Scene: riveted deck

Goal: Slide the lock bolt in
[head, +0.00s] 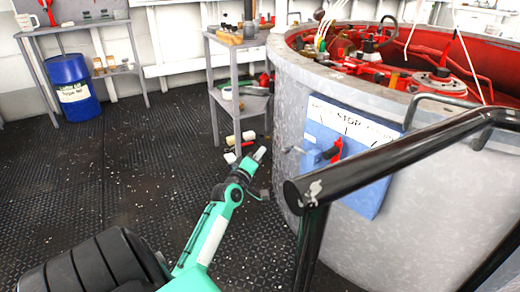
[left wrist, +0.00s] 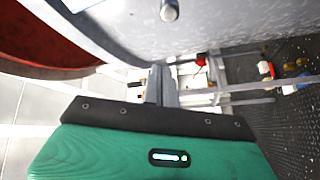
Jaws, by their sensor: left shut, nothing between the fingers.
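A blue panel (head: 375,196) with a white label strip is fixed to the side of the large round grey tank (head: 290,105). A red handle (head: 335,150) sits on the panel. A small grey metal bolt (head: 293,150) sticks out at the panel's left edge; a rounded metal rod end at the top of the left wrist view (left wrist: 169,10) looks like the same bolt. My left gripper (head: 260,154) is shut and empty, left of the bolt and apart from it. Its closed fingers (left wrist: 161,85) point towards the tank side in the wrist view. My right gripper is not in view.
A thick black rail (head: 400,150) crosses in front of the panel's right part. A grey shelf table (head: 220,100) with small items stands behind my gripper. A blue barrel (head: 72,85) stands at the far left. The dark floor between is open.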

